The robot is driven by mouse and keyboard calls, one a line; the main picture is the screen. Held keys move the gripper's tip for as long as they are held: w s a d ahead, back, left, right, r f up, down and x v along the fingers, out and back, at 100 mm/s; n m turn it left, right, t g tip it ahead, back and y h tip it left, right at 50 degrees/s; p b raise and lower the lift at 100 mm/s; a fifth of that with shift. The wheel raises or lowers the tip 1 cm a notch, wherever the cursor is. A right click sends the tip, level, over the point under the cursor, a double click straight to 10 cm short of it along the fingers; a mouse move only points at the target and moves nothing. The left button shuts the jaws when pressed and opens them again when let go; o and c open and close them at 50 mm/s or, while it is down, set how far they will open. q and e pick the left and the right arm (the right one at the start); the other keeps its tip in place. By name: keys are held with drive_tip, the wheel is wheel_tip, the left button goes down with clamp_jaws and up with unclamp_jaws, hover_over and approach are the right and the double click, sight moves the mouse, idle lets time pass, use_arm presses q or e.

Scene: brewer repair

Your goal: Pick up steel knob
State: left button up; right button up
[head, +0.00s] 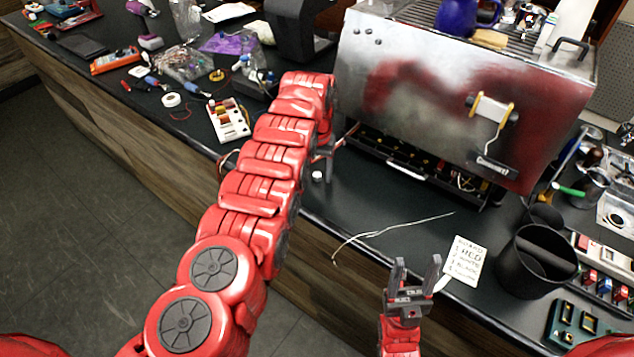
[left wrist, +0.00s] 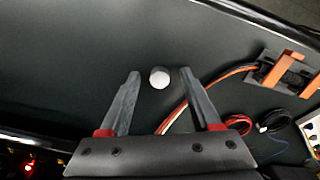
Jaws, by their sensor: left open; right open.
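The steel knob (head: 317,176) is a small, pale round piece on the dark counter, in front of the brewer and beside my left arm. In the left wrist view the knob (left wrist: 160,77) lies between the fingertips of my left gripper (left wrist: 160,72), with a gap on both sides. In the head view my left gripper (head: 326,154) is partly hidden by my own red arm; it is open and just behind the knob. My right gripper (head: 417,260) is open and empty at the counter's front edge, near the note card.
The steel brewer (head: 430,85) stands behind, its lower drawer (head: 405,168) showing. A pale wire (head: 390,232) and a note card (head: 466,260) lie on the counter. A black container (head: 535,262) is at right. Cables and an orange-clamped part (left wrist: 290,70) lie right of the left gripper.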

use_arm(q)
drive_tip(key=shift+r, duration=0.1)
clamp_jaws()
drive_tip(key=shift+r, duration=0.15)
idle(0.3)
